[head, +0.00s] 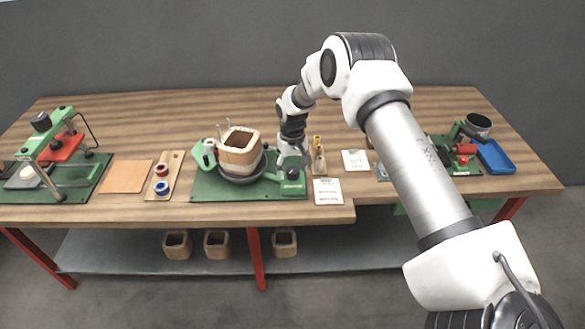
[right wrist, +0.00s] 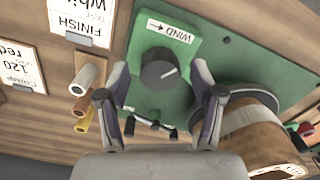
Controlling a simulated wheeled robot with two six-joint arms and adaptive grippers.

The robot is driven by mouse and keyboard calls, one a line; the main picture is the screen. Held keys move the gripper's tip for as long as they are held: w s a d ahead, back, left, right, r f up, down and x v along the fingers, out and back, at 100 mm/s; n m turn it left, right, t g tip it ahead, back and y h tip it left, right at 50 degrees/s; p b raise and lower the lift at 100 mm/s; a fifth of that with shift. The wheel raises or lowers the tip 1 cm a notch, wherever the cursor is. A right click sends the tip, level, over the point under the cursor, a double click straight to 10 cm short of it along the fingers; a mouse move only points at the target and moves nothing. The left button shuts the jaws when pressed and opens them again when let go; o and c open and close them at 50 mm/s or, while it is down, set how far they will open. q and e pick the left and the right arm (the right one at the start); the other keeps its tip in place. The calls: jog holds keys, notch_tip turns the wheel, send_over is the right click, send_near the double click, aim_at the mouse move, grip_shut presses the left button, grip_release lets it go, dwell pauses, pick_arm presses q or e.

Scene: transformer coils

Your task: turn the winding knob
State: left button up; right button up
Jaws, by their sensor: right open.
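The winding knob (right wrist: 160,70) is a dark round knob with a pale pointer line, on a green block (right wrist: 176,36) marked WIND with an arrow. My right gripper (right wrist: 160,88) is open, with one finger on each side of the knob in the right wrist view. I see no finger touching the knob. In the head view the right gripper (head: 291,162) is just above the green block (head: 293,186) at the right end of the green winder base (head: 225,190). A square wooden coil former (head: 240,147) sits on the winder, left of the gripper. My left gripper is not in view.
Coloured tubes (right wrist: 88,78) and printed cards (right wrist: 84,18) lie beside the green base. A red and green press (head: 62,150) stands at the far left. A blue tray (head: 494,156) is at the right. Wooden formers (head: 217,244) sit on the lower shelf.

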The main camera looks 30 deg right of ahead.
aim_at(292, 169)
jog(key=shift+r, duration=0.1)
notch_tip(292, 169, up, 12)
jog(key=shift+w, duration=0.1)
dwell(0.4)
